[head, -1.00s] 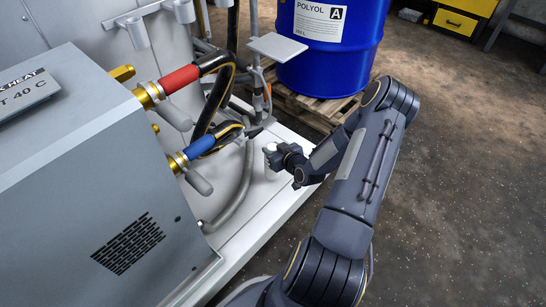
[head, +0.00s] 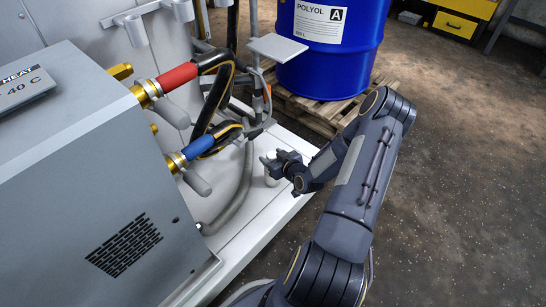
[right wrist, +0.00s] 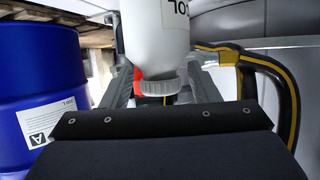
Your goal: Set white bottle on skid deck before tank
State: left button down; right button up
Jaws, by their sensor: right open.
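The white bottle (head: 272,181) stands on the pale skid deck (head: 246,232), mostly hidden behind my right gripper in the head view. The right wrist view shows, upside down, the white bottle (right wrist: 155,35) with part of its lettering and its ridged grey-white cap (right wrist: 162,87). My right gripper (head: 268,162) is open, with its fingers on either side of the bottle's cap end in the wrist view (right wrist: 160,88). Whether a finger touches the bottle is not clear. I cannot tell which thing is the tank. My left gripper is out of view.
A grey heater cabinet (head: 125,205) with red and blue hose fittings stands left. Black hoses (head: 222,95) and a grey hose (head: 240,190) run close to the bottle. A blue POLYOL drum (head: 330,60) stands on a wooden pallet (head: 325,112) behind. Floor at right is clear.

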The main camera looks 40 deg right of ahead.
jog(key=shift+r, duration=0.3)
jog(key=p+v, duration=0.4)
jog(key=v, duration=0.7)
jog(key=w+a+r+n+g, duration=0.1)
jog(key=a+r+g, duration=0.5)
jog(key=r, duration=0.9)
jog(key=s+a+r+g+y, duration=0.1)
jog(key=s+a+r+y, duration=0.2)
jog(key=s+a+r, duration=0.2)
jog(key=s+a+r+y, duration=0.3)
jog(key=s+a+r, duration=0.2)
jog(key=s+a, duration=0.4)
jog(key=a, duration=0.4)
jog(key=shift+a+m+g, duration=0.3)
jog(key=shift+a+g, duration=0.05)
jog(key=shift+g, duration=0.05)
jog(key=shift+s+r, duration=0.15)
jog(key=shift+r, duration=0.05)
